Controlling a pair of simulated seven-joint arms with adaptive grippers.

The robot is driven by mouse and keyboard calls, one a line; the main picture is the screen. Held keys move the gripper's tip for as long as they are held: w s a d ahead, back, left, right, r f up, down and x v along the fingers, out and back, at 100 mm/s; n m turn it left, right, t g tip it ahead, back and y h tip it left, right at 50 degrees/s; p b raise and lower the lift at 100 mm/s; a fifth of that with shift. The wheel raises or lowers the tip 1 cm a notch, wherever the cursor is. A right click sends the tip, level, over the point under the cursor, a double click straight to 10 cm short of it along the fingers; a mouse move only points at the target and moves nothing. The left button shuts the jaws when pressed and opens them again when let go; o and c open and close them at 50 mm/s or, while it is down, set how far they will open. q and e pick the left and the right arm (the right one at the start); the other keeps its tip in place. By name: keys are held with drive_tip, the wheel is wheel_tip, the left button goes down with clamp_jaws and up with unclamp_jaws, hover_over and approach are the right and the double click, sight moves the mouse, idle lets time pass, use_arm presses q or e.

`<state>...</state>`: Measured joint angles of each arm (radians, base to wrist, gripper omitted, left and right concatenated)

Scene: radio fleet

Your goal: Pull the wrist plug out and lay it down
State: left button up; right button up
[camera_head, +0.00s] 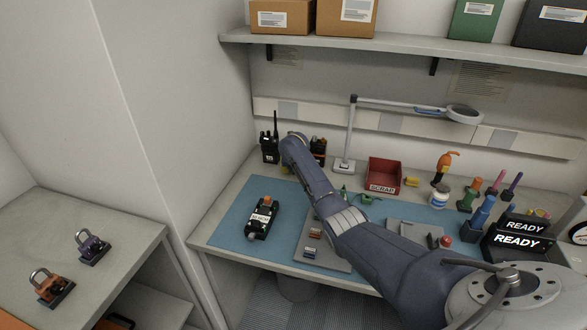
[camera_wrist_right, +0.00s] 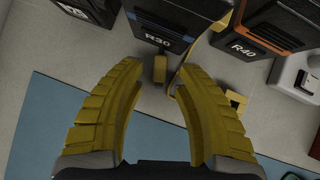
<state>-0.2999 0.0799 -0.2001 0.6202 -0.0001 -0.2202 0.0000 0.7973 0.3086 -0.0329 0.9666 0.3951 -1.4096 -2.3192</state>
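A small yellow-brown block, possibly the wrist plug (camera_wrist_right: 159,69), shows in the right wrist view at the lower front of a dark unit marked R30 (camera_wrist_right: 158,38). I cannot tell how far it is seated. A thin yellow strip or cord (camera_wrist_right: 186,64) runs beside it. My right gripper (camera_wrist_right: 160,82) is open, its yellow fingers on either side below the block, with nothing visibly held. In the head view my right arm reaches to the bench's back left, and its gripper end (camera_head: 294,138) hides what is there. My left gripper is not in view.
A unit marked R40 (camera_wrist_right: 245,48) stands right of R30. A black radio (camera_head: 270,150) stands at the back left. A black device (camera_head: 262,219) lies on the blue mat (camera_head: 228,222). A red scrap bin (camera_head: 383,174) and lamp (camera_head: 350,135) stand behind.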

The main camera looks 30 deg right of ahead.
drive_tip(key=shift+r, duration=0.1)
drive_tip(key=v, duration=1.2)
idle(0.4)
